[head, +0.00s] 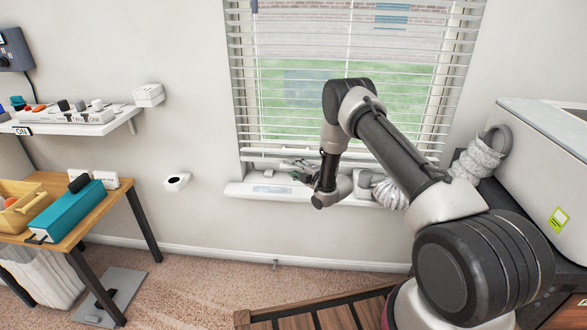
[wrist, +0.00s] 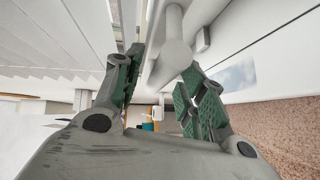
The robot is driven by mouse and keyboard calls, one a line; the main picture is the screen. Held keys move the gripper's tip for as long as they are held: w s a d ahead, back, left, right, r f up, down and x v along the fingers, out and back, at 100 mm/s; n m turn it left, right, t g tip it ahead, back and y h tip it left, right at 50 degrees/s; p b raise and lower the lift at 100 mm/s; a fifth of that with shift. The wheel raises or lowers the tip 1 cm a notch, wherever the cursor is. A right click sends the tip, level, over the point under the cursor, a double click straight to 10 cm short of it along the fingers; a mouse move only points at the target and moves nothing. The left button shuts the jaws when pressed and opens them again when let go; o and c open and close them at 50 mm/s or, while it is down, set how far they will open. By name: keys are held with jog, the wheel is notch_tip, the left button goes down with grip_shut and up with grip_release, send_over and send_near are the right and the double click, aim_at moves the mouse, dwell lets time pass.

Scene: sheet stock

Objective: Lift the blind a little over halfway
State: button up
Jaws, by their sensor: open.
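The white slatted blind (head: 335,130) hangs over the window, its slats spread apart, with its bottom rail (head: 262,156) low, just above the sill. My gripper (head: 297,171) is at the rail's left half, just above the sill. In the wrist view the gripper (wrist: 160,75) is open, with green pads on both fingers. A white rounded piece like a handle (wrist: 173,52) shows between and beyond the fingers; I cannot tell whether they touch it. The blind's slats (wrist: 55,40) fill the left of the wrist view. My arm hides part of the rail's right half.
The white sill (head: 245,190) juts out under the blind. A white bundle (head: 478,160) hangs by the grey-white cabinet (head: 535,130) at right. A wooden table (head: 110,200) and white shelf (head: 120,118) stand left. Wooden railing (head: 310,308) is at the bottom.

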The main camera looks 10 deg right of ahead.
jog(key=shift+w+a+f, duration=0.1)
jog(key=shift+w+a, duration=0.15)
jog(key=shift+w, duration=0.25)
jog(key=shift+c, duration=0.5)
grip_shut()
notch_tip(320, 180, up, 64)
jog(key=shift+f, duration=0.15)
jog(key=shift+o, duration=0.5)
grip_release()
jog(key=shift+f, duration=0.1)
